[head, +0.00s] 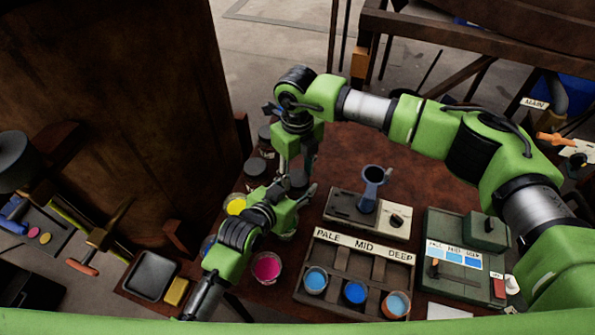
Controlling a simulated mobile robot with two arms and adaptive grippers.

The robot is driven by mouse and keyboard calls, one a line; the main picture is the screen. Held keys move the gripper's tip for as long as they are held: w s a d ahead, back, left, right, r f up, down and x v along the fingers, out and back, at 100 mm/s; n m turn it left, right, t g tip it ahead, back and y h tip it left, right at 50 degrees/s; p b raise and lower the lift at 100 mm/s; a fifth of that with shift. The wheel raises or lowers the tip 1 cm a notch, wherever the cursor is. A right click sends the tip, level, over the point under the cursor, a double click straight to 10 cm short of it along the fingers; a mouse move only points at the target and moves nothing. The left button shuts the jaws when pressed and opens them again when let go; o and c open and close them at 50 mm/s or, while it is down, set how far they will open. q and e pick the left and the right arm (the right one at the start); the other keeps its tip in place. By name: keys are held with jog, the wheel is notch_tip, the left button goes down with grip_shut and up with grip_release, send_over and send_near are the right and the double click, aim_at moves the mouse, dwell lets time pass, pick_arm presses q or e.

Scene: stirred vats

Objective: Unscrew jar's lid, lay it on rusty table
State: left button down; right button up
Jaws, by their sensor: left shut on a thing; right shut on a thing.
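A jar stands on the rusty table (345,150), mostly hidden by my two grippers; its dark round lid (298,180) shows between them. My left gripper (296,207), reaching in from the lower left, is shut around the jar's body, at the table's left part. My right gripper (297,165) points down from above and is shut on the lid. Whether the lid is still seated on the jar cannot be seen.
Dark-lidded jars (255,168) stand at the table's left edge beside a wooden panel (120,90). Yellow (236,206) and pink (267,267) pots are near my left arm. A PALE/MID/DEEP rack (365,250) and a grey stand (345,210) lie right. The table's back middle is clear.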

pick_arm(q)
jog(key=shift+f, duration=0.1)
pick_arm(e)
jog(key=n, duration=0.5)
jog(key=shift+n, duration=0.4)
jog(key=n, duration=1)
jog(key=shift+n, duration=0.4)
jog(key=n, duration=0.3)
jog(key=shift+n, duration=0.4)
jog(key=shift+r, duration=0.3)
jog(key=shift+r, duration=0.9)
